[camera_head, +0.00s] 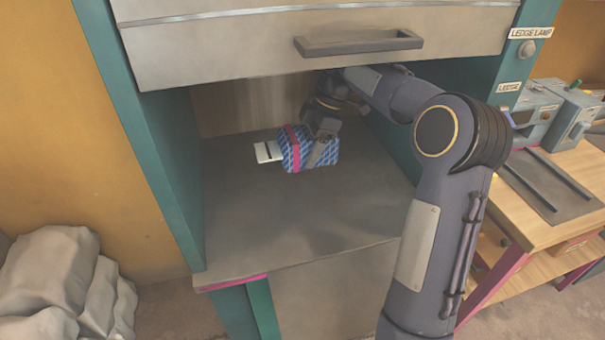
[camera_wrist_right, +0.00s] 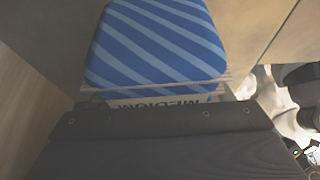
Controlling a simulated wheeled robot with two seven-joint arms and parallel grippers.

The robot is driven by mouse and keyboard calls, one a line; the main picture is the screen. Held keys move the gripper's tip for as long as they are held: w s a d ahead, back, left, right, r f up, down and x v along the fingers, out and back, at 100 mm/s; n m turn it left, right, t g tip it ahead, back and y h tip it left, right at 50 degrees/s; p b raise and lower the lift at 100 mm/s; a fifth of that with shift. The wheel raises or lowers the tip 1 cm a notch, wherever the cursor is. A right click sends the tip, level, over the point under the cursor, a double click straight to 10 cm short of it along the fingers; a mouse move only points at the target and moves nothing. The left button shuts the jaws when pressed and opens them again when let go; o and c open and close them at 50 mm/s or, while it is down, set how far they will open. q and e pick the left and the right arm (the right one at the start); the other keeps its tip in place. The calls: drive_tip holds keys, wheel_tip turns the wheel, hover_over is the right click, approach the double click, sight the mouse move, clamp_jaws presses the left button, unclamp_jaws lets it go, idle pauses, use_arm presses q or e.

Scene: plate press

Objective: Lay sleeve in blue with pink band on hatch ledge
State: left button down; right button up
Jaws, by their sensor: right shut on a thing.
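The blue striped sleeve with a pink band (camera_head: 291,148) is in my right gripper (camera_head: 318,150), inside the hatch opening. In the head view the sleeve is over the back part of the grey hatch ledge (camera_head: 290,215); I cannot tell whether it touches the ledge. A white card with a dark bar (camera_head: 267,152) shows at its left side. My right gripper is shut on the sleeve. In the right wrist view the sleeve's blue striped face (camera_wrist_right: 155,45) fills the top middle, and its pink band is hidden there. My left gripper is not in view.
A grey shutter with a handle (camera_head: 360,43) hangs above the opening. Teal posts (camera_head: 145,150) frame it. A wooden bench (camera_head: 550,200) with grey machines stands at the right. Grey sacks (camera_head: 65,285) lie at lower left. The ledge's front half is clear.

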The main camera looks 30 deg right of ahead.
wheel_tip(320, 180, down, 8)
drive_tip(key=shift+f+b, duration=0.25)
drive_tip(key=shift+b, duration=0.15)
drive_tip(key=shift+f, duration=0.1)
drive_tip(key=o, duration=1.1)
drive_tip(key=shift+s, duration=0.1)
drive_tip(key=shift+o, duration=0.2)
